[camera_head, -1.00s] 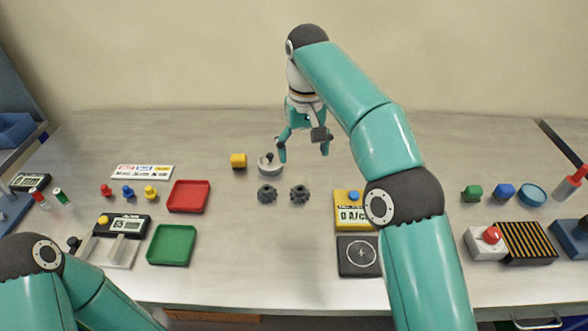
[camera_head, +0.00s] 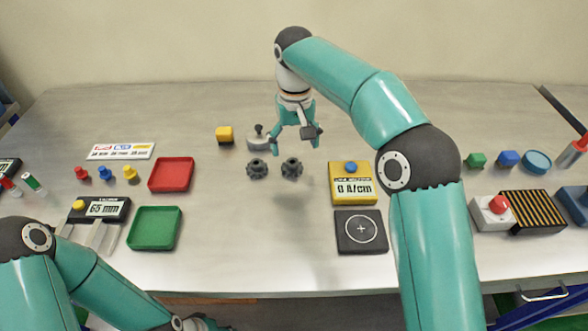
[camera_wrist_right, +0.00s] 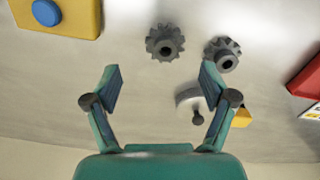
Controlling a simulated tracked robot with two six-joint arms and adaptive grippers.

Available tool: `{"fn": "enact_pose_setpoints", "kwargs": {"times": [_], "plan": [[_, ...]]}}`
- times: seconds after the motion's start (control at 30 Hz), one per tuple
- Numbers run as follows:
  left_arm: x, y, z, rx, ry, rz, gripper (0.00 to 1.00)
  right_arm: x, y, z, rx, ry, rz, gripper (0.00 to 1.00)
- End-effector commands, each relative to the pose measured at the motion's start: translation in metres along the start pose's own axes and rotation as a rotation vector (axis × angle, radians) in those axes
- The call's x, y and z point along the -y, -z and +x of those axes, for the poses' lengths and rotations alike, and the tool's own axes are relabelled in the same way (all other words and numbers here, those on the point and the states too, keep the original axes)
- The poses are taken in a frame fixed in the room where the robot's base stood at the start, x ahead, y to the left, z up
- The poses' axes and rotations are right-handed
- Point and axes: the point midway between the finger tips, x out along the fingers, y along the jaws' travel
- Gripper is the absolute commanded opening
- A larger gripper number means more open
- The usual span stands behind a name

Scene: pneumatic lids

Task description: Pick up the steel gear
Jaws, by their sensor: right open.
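Two dark grey gears lie side by side on the table: a left gear (camera_head: 256,168) and a right gear (camera_head: 291,168). I cannot tell by look which is steel. My right gripper (camera_head: 291,146) is open and empty, above and just behind them. In the right wrist view, the right gear (camera_wrist_right: 164,43) lies ahead of the open fingers (camera_wrist_right: 158,74), roughly between their lines. The left gear (camera_wrist_right: 222,54) lies ahead of the right-hand finger. Both gears are uncovered. Of my left arm only links show at the bottom left; its fingers are out of view.
A yellow meter (camera_head: 352,187) and a dark pad (camera_head: 360,231) lie to the right. Red (camera_head: 171,175) and green (camera_head: 154,228) trays lie left. The table in front of the gears is clear.

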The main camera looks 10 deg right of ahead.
Motion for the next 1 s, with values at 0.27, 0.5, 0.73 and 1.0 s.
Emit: {"fn": "enact_pose_setpoints", "kwargs": {"times": [0.27,0.5,0.73,1.0], "plan": [[0.001,0.0,0.003,-0.001,0.0,0.0,0.4,0.005,-0.003,0.025,0.003,-0.001,-0.003,0.84],[0.002,0.0,0.004,-0.001,0.0,0.0,0.4,0.007,-0.004,0.052,0.0,0.0,-0.002,0.84],[0.002,0.0,0.004,-0.001,0.0,0.0,0.4,0.007,-0.004,0.054,0.0,0.0,-0.002,0.84],[0.002,0.0,0.004,0.0,0.0,0.0,0.4,0.007,-0.004,0.054,0.0,0.0,-0.001,0.42]]}}
